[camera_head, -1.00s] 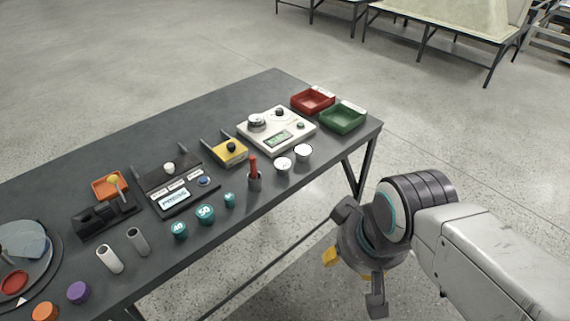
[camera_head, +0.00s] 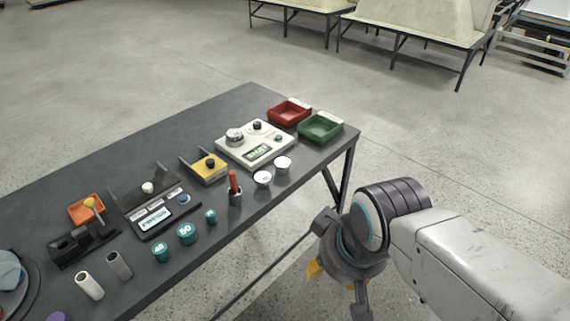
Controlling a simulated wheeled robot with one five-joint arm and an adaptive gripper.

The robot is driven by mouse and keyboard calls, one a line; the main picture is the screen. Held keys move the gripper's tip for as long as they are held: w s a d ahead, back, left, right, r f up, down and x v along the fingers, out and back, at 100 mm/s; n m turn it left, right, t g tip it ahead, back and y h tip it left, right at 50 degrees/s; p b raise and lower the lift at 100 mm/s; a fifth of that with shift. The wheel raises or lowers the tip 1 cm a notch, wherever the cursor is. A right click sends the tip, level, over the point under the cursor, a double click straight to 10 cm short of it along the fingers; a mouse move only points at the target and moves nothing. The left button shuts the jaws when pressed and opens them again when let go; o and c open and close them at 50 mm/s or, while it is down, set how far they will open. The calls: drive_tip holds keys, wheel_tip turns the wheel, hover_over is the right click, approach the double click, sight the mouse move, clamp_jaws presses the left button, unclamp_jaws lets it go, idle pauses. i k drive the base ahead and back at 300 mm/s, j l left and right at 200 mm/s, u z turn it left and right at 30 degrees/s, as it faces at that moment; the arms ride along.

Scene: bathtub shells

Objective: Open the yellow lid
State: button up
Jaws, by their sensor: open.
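The yellow lid (camera_head: 208,168) is a small flat plate with a dark round knob, set in a low grey frame on the dark table, left of the white scale. It lies flat and looks shut; what is under it is hidden. My gripper (camera_head: 334,262) is off the table's near edge at the lower right, over the floor. Its fingers are spread and empty, well apart from the lid.
The dark table (camera_head: 190,120) bears a white scale (camera_head: 258,146), red tray (camera_head: 289,113), green tray (camera_head: 320,128), two white cups (camera_head: 263,178), a red-handled tool in a holder (camera_head: 235,190), teal weights (camera_head: 187,233) and a display panel (camera_head: 154,216). The table's back strip is clear.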

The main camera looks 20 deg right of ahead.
sight(207, 166)
drive_tip(key=i+j+u, duration=0.1)
drive_tip(key=i+u, duration=0.3)
drive_tip(key=i, duration=0.65)
